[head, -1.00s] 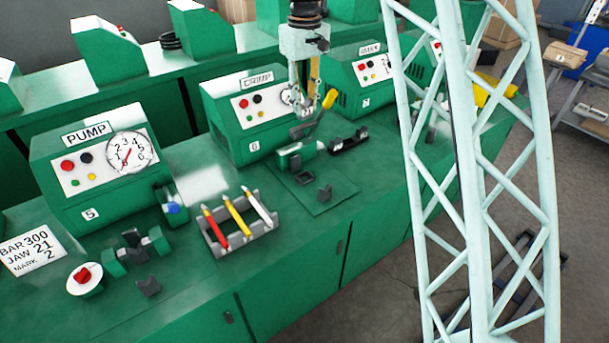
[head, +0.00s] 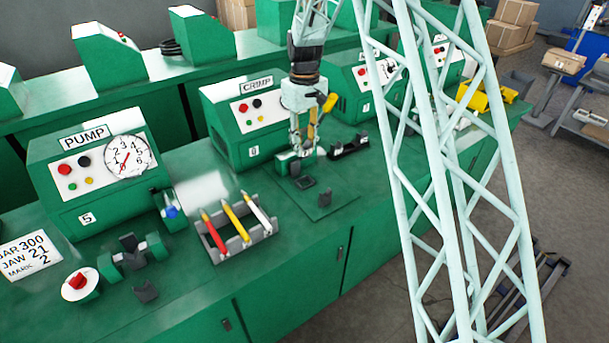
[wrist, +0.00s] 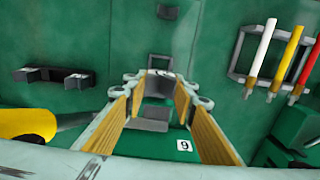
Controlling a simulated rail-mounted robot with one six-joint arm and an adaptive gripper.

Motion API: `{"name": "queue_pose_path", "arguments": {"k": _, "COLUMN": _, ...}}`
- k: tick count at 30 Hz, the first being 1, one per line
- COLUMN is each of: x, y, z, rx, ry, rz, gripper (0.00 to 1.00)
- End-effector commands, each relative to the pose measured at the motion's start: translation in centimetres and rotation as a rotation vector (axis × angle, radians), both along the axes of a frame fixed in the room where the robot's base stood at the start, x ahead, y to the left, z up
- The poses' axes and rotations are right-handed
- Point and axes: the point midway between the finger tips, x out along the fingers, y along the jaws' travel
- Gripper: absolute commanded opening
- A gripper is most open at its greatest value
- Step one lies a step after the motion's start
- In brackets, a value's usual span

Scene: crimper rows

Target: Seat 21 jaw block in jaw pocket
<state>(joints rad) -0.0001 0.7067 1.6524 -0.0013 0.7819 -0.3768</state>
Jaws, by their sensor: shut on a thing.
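My gripper (head: 303,151) points down over the small green press (head: 283,163) in front of machine 6, its fingertips down at the press. In the wrist view my gripper (wrist: 158,80) is closed on a dark grey jaw block (wrist: 158,86) between its tan pads. The fingers mostly hide this block in the head view, and I cannot read 21 on it. The pocket under it is hidden, so I cannot tell whether the block touches its floor. Another dark notched block (head: 324,198) lies on the green mat (head: 340,205), near a dark square piece (head: 304,182).
A yellow-gripped lever (head: 330,102) stands close beside my gripper. A black holder (head: 349,147) lies to the right of the press. A grey rack (head: 238,241) with red, yellow and white markers is to the left.

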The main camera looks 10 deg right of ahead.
Motion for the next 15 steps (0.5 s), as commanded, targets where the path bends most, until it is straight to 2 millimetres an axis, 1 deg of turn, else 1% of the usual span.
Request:
{"name": "queue_pose_path", "arguments": {"k": 1, "x": 0.0, "y": 0.0, "z": -0.9, "rx": 0.000, "ry": 0.001, "rz": 0.000, "gripper": 0.08}}
{"name": "queue_pose_path", "arguments": {"k": 9, "x": 0.0, "y": 0.0, "z": -5.2, "rx": 0.000, "ry": 0.001, "rz": 0.000, "gripper": 0.08}}
{"name": "queue_pose_path", "arguments": {"k": 15, "x": 0.0, "y": 0.0, "z": -7.8, "rx": 0.000, "ry": 0.000, "rz": 0.000, "gripper": 0.08}}
